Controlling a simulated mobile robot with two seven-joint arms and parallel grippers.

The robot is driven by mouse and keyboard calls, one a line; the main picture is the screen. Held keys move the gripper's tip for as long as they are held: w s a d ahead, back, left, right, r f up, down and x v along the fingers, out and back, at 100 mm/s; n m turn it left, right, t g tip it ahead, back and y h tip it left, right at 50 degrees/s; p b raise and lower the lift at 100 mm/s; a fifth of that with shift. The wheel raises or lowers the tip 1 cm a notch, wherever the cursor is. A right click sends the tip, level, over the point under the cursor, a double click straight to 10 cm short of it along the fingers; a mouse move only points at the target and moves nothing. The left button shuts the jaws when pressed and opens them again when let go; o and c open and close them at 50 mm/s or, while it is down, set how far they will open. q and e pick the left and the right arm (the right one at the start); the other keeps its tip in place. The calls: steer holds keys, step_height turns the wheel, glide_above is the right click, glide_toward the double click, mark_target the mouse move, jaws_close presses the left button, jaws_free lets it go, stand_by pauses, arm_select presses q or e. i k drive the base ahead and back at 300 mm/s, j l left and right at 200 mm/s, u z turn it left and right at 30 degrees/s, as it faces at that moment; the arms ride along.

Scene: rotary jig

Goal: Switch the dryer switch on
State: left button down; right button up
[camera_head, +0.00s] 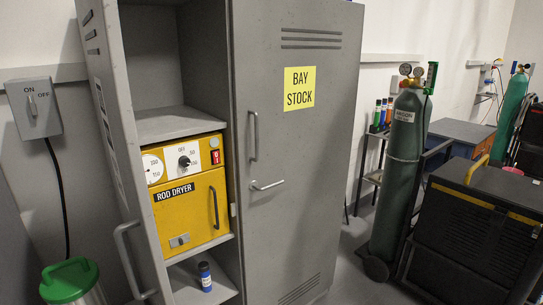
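A yellow rod dryer (190,207) sits on a shelf inside the grey cabinet, labelled ROD DRYER. The dryer's front door, with a dark handle (214,207), looks shut. Neither of my grippers is in view.
The cabinet's left door (112,130) stands open, its handle jutting out; the right door (285,190), marked BAY STOCK, is shut. A grey wall box (33,108) marked ON and OFF has a lever and cable. A blue bottle (205,276) stands below the dryer. Gas cylinders stand right.

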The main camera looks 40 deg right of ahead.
mark_target(216, 157)
steer(key=z, duration=0.75)
